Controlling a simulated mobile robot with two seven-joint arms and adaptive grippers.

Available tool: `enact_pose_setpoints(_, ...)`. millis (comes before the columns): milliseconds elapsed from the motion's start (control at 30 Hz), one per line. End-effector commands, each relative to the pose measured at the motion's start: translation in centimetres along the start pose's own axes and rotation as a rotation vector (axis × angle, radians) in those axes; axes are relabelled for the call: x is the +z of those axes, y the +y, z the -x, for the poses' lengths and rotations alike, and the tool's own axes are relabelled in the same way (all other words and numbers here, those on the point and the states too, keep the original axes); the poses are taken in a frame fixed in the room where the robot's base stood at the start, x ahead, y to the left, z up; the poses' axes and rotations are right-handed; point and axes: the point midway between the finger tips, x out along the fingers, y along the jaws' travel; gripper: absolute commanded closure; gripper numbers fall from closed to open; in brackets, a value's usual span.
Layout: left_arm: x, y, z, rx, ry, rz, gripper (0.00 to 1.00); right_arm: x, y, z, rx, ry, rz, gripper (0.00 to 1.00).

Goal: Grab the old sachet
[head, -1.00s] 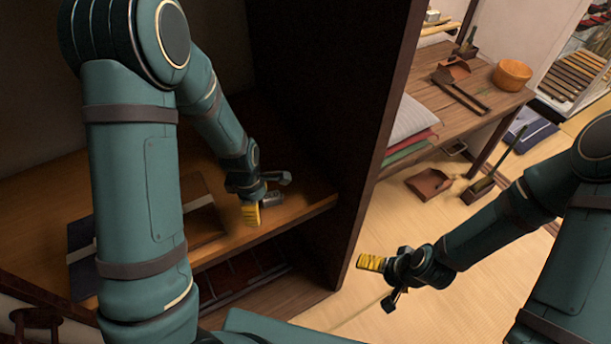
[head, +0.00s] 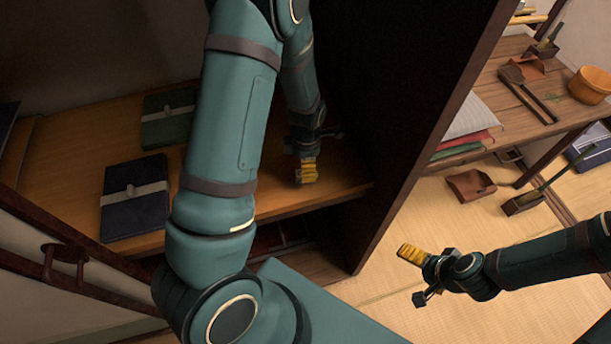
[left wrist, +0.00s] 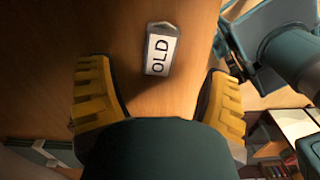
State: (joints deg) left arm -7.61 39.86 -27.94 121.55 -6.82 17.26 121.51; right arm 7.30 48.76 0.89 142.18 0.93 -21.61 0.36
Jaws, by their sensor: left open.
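The old sachet (left wrist: 161,50) is a small grey packet with a white label reading OLD. In the left wrist view it lies on the wooden shelf, just beyond my left fingertips and roughly centred between them. My left gripper (left wrist: 161,95) is open and empty, with its yellow fingers spread to either side. In the head view my left gripper (head: 307,172) is low over the right part of the shelf, and I cannot make out the sachet there. My right gripper (head: 416,274) hangs over the tatami, away from the shelf; its finger gap is not clear.
The wooden shelf (head: 60,178) also holds a dark blue banded book (head: 120,212) and a green one (head: 165,130). A dark upright panel (head: 425,130) bounds the shelf on the right. Beyond it, a bench (head: 515,125) stands on open tatami (head: 375,290).

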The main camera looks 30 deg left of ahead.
Motion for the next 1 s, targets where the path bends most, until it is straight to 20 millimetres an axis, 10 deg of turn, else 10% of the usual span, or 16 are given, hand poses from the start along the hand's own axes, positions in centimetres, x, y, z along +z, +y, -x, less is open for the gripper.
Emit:
enact_pose_setpoints(733,-0.3,-0.1,-5.3,0.000,-0.001,0.000,0.21,0.4,0.2,-0.6,-0.001,-0.008,0.002,0.00)
enact_pose_setpoints(900,-0.3,-0.1,-5.3,0.000,-0.001,0.000,0.76,0.4,0.2,-0.6,-0.001,-0.008,0.002,0.00)
enact_pose_setpoints(1000,-0.3,-0.1,-5.3,0.000,-0.001,0.000,0.77,0.4,0.2,-0.6,-0.001,-0.007,0.002,0.00)
